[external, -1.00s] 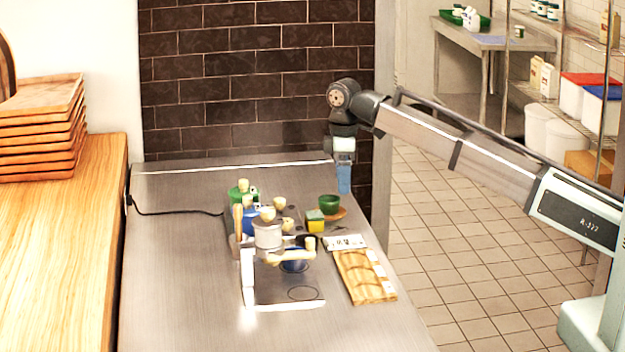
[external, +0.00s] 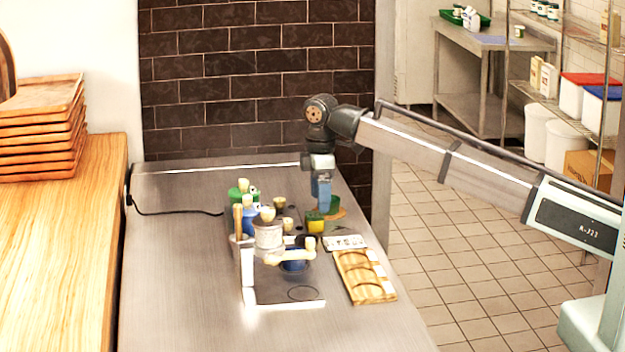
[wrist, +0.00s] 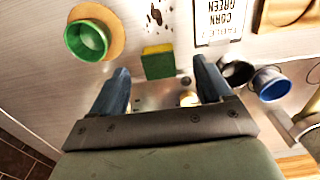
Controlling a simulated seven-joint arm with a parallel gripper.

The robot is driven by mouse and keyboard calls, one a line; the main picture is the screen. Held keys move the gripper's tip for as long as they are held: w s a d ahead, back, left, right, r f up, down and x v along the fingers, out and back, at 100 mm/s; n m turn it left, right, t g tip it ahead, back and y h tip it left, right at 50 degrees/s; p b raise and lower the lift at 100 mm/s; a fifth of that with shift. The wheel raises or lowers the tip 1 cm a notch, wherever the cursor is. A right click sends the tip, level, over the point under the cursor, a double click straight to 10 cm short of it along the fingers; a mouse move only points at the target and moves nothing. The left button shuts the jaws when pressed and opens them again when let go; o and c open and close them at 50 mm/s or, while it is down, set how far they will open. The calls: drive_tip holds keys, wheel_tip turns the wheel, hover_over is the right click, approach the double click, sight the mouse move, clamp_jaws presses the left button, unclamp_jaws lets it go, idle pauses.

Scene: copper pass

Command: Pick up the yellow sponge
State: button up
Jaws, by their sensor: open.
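The yellow sponge (external: 315,227) has a green layer and sits on the steel counter among the cookware, just below my gripper in the external view. In the wrist view the sponge (wrist: 158,62) shows its green face with a yellow strip along the far edge. It lies ahead of the fingertips, nearer the left finger. My gripper (external: 322,208) points down above the counter. In the wrist view my gripper (wrist: 160,76) has its blue fingers spread apart with nothing between them.
A green bowl (wrist: 86,40) on a round wooden board (wrist: 118,38) stands left of the sponge in the wrist view. A label card (wrist: 217,20), a dark cup (wrist: 236,73) and a blue bowl (wrist: 271,84) lie to the right. A wooden tray (external: 364,277) sits at the counter's right edge.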

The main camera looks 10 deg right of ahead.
sight(314, 219)
drive_tip(key=shift+w+f, duration=0.15)
drive_tip(key=shift+f, duration=2.7)
drive_tip(key=c, duration=1)
